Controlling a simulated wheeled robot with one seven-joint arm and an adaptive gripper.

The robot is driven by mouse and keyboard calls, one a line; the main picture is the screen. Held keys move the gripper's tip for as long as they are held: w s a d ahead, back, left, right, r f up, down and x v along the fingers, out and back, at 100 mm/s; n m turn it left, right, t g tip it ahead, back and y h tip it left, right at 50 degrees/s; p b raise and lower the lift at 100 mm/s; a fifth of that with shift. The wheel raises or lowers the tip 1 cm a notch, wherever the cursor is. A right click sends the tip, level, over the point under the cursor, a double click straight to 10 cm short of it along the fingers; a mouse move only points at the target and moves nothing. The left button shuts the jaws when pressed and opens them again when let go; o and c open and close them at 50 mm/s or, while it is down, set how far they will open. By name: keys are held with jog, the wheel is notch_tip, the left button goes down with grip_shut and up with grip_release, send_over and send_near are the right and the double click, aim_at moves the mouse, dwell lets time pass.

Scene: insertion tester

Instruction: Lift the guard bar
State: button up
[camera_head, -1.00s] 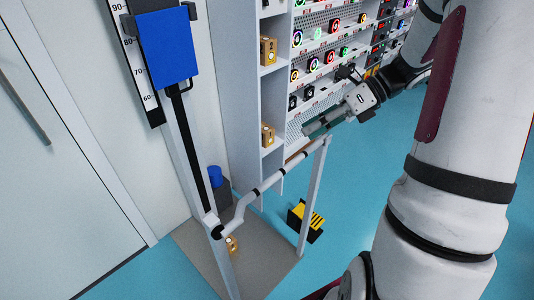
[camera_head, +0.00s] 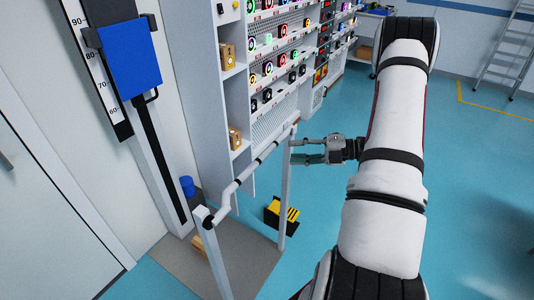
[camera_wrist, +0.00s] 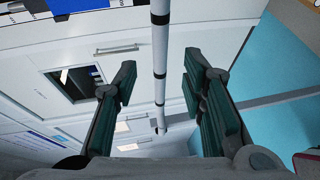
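The guard bar (camera_head: 243,175) is a white tube with black bands. It spans two upright posts, with a bend near the left post, and lies level and low. My gripper (camera_head: 298,151) is at the far right end of the bar, just right of and below it, by the right post (camera_head: 285,195). In the wrist view, the gripper's (camera_wrist: 160,80) dark green fingers are spread wide with nothing held. The bar (camera_wrist: 160,22) runs lengthwise up the picture in the gap between them, touching neither finger. How far it lies beyond the fingertips is hard to tell.
A shelf rack (camera_head: 235,100) with lit round buttons stands behind the bar. A blue panel (camera_head: 130,57) is mounted on a scaled column at left. A black and yellow block (camera_head: 281,213) is on the floor beside the right post.

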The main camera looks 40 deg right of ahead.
aim_at(271, 152)
jog(key=x, duration=0.9)
jog(key=shift+w+a+f, duration=0.15)
jog(key=shift+w+a, duration=0.05)
jog(key=shift+w, duration=0.05)
grip_shut()
